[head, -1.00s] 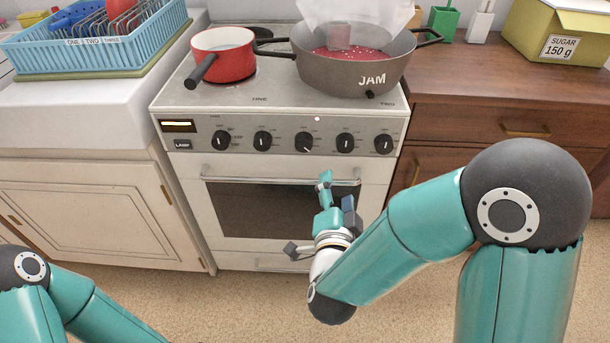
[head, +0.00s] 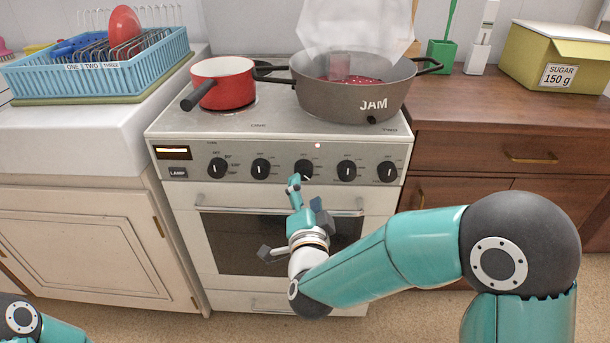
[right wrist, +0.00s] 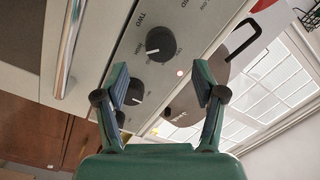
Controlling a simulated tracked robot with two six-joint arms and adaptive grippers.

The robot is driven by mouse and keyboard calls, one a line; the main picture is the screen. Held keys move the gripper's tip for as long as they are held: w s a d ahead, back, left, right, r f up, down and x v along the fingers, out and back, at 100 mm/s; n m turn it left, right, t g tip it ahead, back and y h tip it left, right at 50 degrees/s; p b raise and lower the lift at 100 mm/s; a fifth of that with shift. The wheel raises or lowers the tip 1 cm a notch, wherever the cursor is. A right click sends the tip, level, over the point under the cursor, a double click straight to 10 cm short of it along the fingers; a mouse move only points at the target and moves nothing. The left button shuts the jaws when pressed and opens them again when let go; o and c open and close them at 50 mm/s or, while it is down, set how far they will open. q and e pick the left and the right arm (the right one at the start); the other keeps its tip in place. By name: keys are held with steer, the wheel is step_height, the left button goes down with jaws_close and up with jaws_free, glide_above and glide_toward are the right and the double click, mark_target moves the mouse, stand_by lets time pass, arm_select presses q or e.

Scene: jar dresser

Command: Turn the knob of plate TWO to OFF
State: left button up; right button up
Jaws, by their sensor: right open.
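The knob of plate TWO (head: 303,169) is the middle black knob on the stove's front panel. In the right wrist view the knob (right wrist: 160,43) has TWO printed beside it, and its pale pointer line is turned toward lower left. In the head view the pointer is slanted, unlike the upright lines of its neighbours. My right gripper (head: 304,194) is open and empty, just below this knob in the head view. In the right wrist view its two fingers (right wrist: 160,82) are spread apart, with the knob beyond them. My left gripper is out of view.
Other knobs (head: 347,171) (head: 261,168) flank the middle one closely. The oven door handle (head: 225,209) runs below the panel. A red saucepan (head: 222,80) and a large JAM pot (head: 345,100) stand on the stove (head: 200,125). A sugar box (head: 545,60) is on the right counter.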

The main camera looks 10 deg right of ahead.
mark_target(305, 175)
steer(key=w, duration=0.3)
steer(key=w+d, duration=0.1)
steer(key=w, duration=0.2)
steer(key=shift+w+d, duration=0.1)
steer(key=shift+d, duration=0.05)
steer(key=c, duration=1.1)
steer(key=shift+c, duration=0.2)
